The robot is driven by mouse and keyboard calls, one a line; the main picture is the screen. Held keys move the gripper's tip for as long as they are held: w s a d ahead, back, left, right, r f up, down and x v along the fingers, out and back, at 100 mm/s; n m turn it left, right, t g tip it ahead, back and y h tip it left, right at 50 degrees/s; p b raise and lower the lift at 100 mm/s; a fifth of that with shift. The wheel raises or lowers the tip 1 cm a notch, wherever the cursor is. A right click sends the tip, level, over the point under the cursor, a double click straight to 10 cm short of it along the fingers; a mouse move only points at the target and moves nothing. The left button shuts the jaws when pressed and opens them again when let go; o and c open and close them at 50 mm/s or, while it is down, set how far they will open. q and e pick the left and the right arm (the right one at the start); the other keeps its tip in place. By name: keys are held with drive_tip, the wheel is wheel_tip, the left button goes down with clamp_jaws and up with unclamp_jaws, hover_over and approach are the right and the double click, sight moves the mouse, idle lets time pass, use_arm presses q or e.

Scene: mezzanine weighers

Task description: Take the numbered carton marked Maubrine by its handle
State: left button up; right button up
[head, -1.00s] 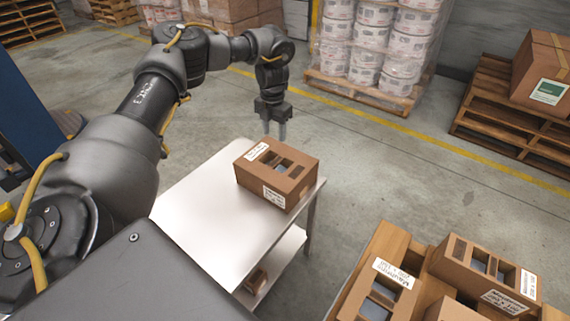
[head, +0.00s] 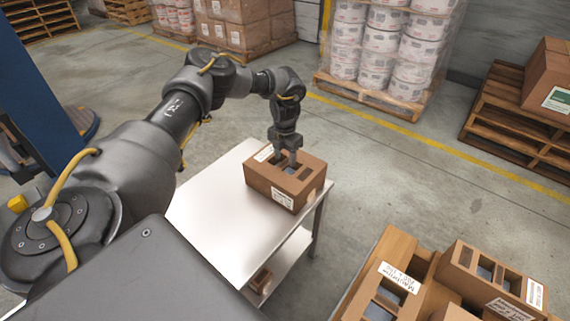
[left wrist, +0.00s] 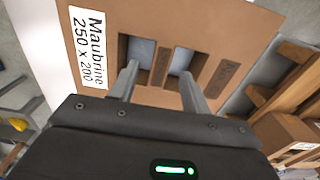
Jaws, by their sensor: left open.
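A brown carton (head: 262,188) stands on the metal table, with openings in its top. In the left wrist view the carton (left wrist: 215,25) has a white label reading "Maubrine 250 x 200", beside two openings with a cardboard strip between them. My left gripper (head: 288,159) is over the carton's top, pointing down. In the left wrist view the gripper (left wrist: 158,71) is open, its fingertips at the two openings, one on each side of the strip. I cannot tell how deep the fingertips reach. My right gripper is not in view.
The table (head: 215,205) is bare left of the carton; a small brown box (head: 260,281) sits on its lower shelf. More cartons with openings (head: 487,278) stand at the lower right, one with a hard-to-read label (head: 400,277). A pallet of wrapped tubs (head: 375,60) stands behind.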

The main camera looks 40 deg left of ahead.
use_arm(q)
drive_tip(key=shift+f, duration=0.65)
clamp_jaws()
